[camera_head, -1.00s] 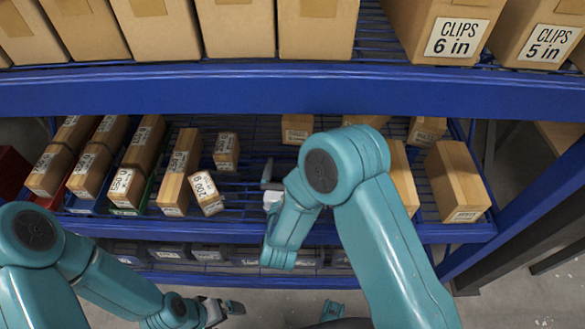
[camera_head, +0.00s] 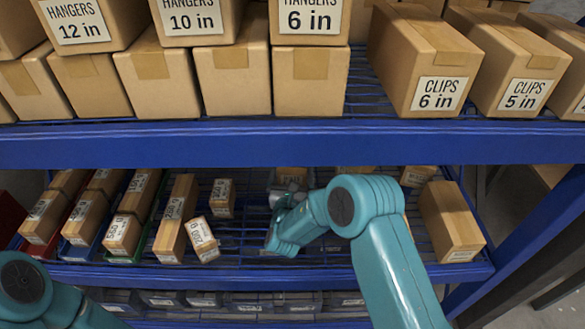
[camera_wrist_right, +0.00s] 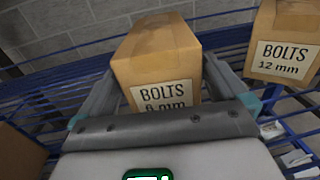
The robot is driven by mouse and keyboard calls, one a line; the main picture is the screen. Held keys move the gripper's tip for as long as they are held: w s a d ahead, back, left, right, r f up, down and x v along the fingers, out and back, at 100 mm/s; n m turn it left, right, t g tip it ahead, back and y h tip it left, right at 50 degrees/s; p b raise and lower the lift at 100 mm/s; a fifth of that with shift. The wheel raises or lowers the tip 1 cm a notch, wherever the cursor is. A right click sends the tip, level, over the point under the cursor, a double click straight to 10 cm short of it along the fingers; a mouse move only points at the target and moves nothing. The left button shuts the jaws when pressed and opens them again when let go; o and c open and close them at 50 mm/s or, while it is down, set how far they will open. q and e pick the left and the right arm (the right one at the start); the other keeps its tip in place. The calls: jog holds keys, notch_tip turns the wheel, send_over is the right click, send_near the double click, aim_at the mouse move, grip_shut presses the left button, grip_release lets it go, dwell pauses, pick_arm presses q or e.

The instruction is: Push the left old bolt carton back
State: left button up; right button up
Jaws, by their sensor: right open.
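A brown carton labelled BOLTS (camera_wrist_right: 155,68) stands upright straight ahead in the right wrist view; its size number is partly covered by my gripper's body. In the head view this carton (camera_head: 291,175) is at the back of the lower shelf, mostly hidden by my gripper. My right gripper (camera_wrist_right: 163,85) is open, with one finger along each side of the carton; I cannot tell whether they touch it. In the head view my right gripper (camera_head: 290,190) reaches into the lower shelf. A BOLTS 12 mm carton (camera_wrist_right: 285,50) stands to the right. My left gripper is out of view.
Several small cartons, one tilted carton (camera_head: 202,238) among them, stand left on the lower shelf. A larger carton (camera_head: 452,220) stands on the right. The blue beam (camera_head: 250,142) of the upper shelf runs above my right arm. Wire shelf shows around (camera_head: 240,243) in front.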

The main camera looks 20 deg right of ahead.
jog(key=shift+x, duration=1.3)
jog(key=shift+c, duration=0.3)
jog(key=c, duration=1)
jog(key=shift+c, duration=0.2)
jog(key=shift+d, duration=0.1)
